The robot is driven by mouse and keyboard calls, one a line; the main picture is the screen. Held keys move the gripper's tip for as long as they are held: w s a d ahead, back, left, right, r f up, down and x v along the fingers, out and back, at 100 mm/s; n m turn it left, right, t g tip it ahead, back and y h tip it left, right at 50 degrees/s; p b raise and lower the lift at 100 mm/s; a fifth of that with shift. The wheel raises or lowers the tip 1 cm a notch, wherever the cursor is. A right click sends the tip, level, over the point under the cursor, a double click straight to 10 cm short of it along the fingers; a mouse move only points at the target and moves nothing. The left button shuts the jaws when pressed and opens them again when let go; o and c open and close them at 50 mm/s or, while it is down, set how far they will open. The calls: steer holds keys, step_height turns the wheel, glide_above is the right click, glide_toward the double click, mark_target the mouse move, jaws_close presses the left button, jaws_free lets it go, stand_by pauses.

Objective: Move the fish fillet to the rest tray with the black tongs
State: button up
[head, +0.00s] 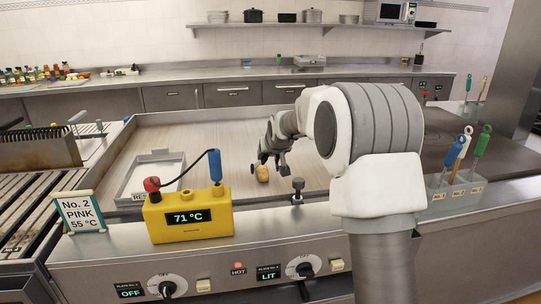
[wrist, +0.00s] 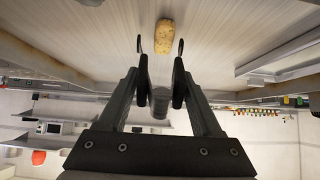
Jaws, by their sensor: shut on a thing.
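The fish fillet is a small golden-brown piece (head: 262,174) on the pale griddle plate. In the wrist view the fillet (wrist: 164,36) lies beyond my fingers. My gripper (wrist: 162,92) is shut on the black tongs (wrist: 181,48), most of which my fingers hide. The tongs' two thin curved tips are spread apart, one to each side of the fillet's near end; I cannot tell whether they touch it. In the head view my gripper (head: 273,160) is low over the plate beside the fillet. The rest tray (head: 123,190), a shallow metal tray, lies left of the fillet, empty as far as I see.
A sign (head: 80,213) reads "No. 2 PINK 55 °C". A utensil holder (head: 440,200) stands at right. The plate between tray and fillet is clear.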

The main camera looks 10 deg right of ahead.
steer(key=shift+f+b, duration=0.5)
steer(key=shift+f, duration=0.05)
steer(key=shift+o, duration=0.4)
jaws_close()
steer(key=shift+r, duration=0.1)
stand_by(0.4)
step_height(320, 180, up, 9)
steer(key=p, duration=0.5)
steer(key=shift+p, duration=0.3)
